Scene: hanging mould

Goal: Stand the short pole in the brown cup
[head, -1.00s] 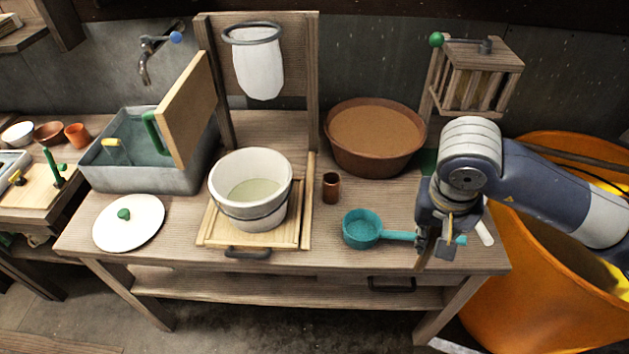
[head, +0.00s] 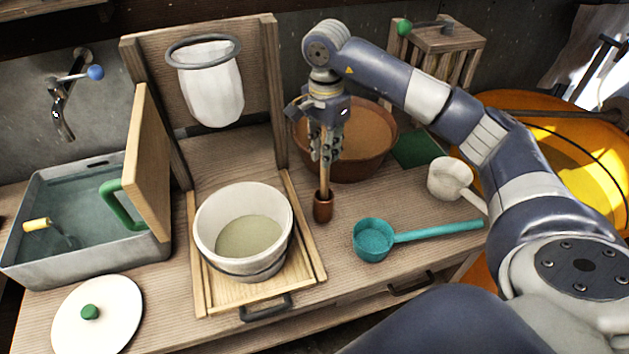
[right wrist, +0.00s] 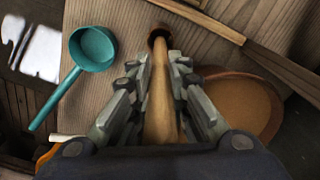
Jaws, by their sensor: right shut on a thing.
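The brown cup (head: 323,210) is a small upright cylinder on the table, right of the wooden tray. My right gripper (head: 325,150) is above it, pointing down and shut on the short pole (head: 325,177), a thin wooden rod held about upright. The pole's lower end meets the cup's mouth and seems to be inside it; how deep is hidden. In the right wrist view the pole (right wrist: 160,112) runs between the fingers (right wrist: 160,100) towards the cup (right wrist: 158,38). My left gripper is not in view.
A teal ladle (head: 373,240) lies right of the cup, and a white ladle (head: 449,178) lies farther right. A large brown bowl (head: 362,172) stands behind the gripper. A white bucket (head: 207,224) stands on the tray (head: 203,290) at left.

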